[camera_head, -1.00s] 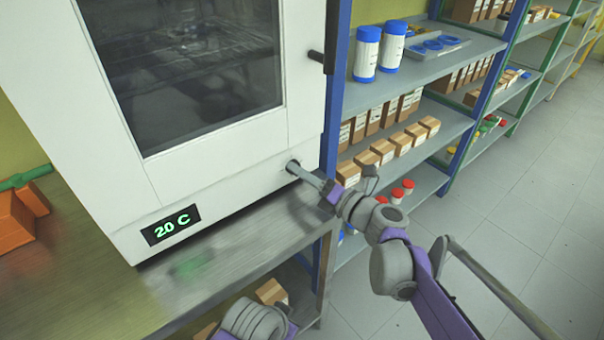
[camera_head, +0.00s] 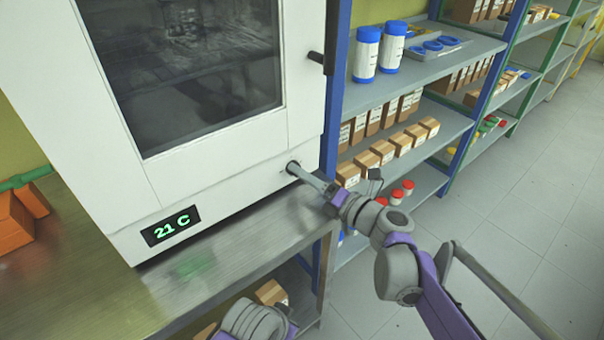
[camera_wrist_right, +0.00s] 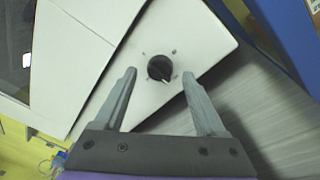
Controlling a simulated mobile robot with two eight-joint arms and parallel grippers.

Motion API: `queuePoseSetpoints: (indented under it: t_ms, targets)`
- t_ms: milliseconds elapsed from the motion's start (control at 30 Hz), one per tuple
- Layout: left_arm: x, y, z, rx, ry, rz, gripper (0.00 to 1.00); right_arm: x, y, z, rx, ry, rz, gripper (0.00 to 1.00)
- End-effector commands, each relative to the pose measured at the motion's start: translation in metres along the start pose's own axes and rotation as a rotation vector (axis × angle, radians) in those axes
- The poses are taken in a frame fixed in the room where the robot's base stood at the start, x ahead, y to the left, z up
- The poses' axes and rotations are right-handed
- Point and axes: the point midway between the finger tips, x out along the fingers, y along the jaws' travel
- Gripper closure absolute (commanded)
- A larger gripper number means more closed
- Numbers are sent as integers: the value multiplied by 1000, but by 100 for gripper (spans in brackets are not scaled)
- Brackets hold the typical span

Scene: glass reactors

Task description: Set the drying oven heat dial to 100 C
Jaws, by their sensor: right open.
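The white drying oven (camera_head: 215,205) stands on a metal bench. Its display (camera_head: 171,226) reads 21 C in green. The black heat dial (camera_wrist_right: 160,68) with a pale pointer is on the oven's lower front panel in the right wrist view, its pointer toward the lower right of that picture. My right gripper (camera_wrist_right: 160,72) is open, its two fingers on either side of the dial with a gap showing to each. In the head view my right gripper (camera_head: 300,170) is at the panel's lower right corner and hides most of the dial. My left gripper is not clearly seen.
A blue-framed shelf (camera_head: 420,135) with boxes and jars stands close on the right. Orange blocks (camera_head: 14,222) lie at the bench's left. The bench top (camera_head: 110,300) in front is clear.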

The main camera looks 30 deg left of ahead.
Motion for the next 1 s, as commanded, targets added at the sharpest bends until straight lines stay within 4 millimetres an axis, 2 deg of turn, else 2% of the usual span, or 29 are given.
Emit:
queuePoseSetpoints:
  t_ms: [300, 433, 633, 1000]
  targets:
    - [-3, 0, -1, 0, 1, 0, 100, -64, 0, 1, -1, -3, -4, 27]
    - [-4, 0, -2, 0, 2, 0, 100, -84, 0, 1, -1, -3, -3, 27]
    - [-4, 0, -2, 0, 2, 0, 100, -97, 0, 0, 0, -1, -2, 27]
    - [-4, 0, -2, 0, 2, 0, 100, -97, 0, 0, 0, -1, -1, 27]
